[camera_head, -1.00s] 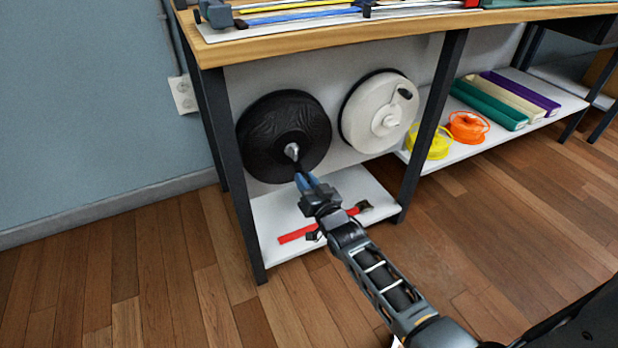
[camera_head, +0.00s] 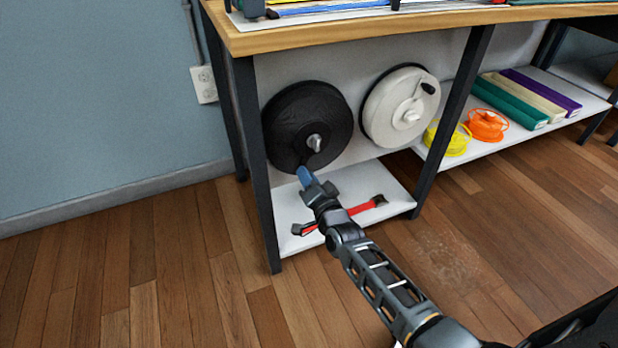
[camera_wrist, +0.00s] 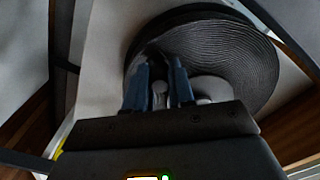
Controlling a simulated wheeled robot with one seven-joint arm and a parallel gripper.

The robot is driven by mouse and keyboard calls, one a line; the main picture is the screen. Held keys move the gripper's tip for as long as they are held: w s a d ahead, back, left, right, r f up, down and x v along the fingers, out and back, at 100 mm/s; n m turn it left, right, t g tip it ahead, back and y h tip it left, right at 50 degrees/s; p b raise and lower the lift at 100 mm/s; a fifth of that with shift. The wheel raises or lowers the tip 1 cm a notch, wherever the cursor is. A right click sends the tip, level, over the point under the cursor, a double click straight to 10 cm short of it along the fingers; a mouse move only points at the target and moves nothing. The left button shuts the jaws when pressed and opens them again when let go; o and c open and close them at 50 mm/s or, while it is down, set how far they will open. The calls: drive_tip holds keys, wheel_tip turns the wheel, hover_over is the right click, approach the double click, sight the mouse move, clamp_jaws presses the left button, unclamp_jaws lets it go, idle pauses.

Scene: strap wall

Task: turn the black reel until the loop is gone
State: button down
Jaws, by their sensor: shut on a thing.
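The black reel (camera_head: 290,112) is mounted upright on the back panel under the bench, with a grey hub (camera_head: 314,142) near its middle. My gripper (camera_head: 304,173) is at the reel's lower face, below and slightly left of the hub. In the wrist view, the blue fingers of my gripper (camera_wrist: 161,88) close on the reel's small handle, which the fingers mostly hide. The ridged face of the reel (camera_wrist: 235,55) fills the upper right there. A red strap (camera_head: 360,208) with dark end pieces lies on the lower shelf, partly behind my wrist. I cannot make out a loop.
A white reel (camera_head: 385,110) with a black knob hangs to the right. Bench legs (camera_head: 256,180) stand on both sides of the reels. Yellow (camera_head: 457,143) and orange (camera_head: 487,125) spools and long coloured boxes (camera_head: 510,103) sit on the right shelf. The floor in front is clear.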

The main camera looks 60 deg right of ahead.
idle(0.3)
drive_tip(key=c, duration=1)
unclamp_jaws()
drive_tip(key=shift+o, duration=0.2)
drive_tip(key=p+v, duration=0.2)
drive_tip(key=v, duration=0.5)
drive_tip(key=shift+s+a, duration=0.25)
drive_tip(key=shift+s, duration=0.1)
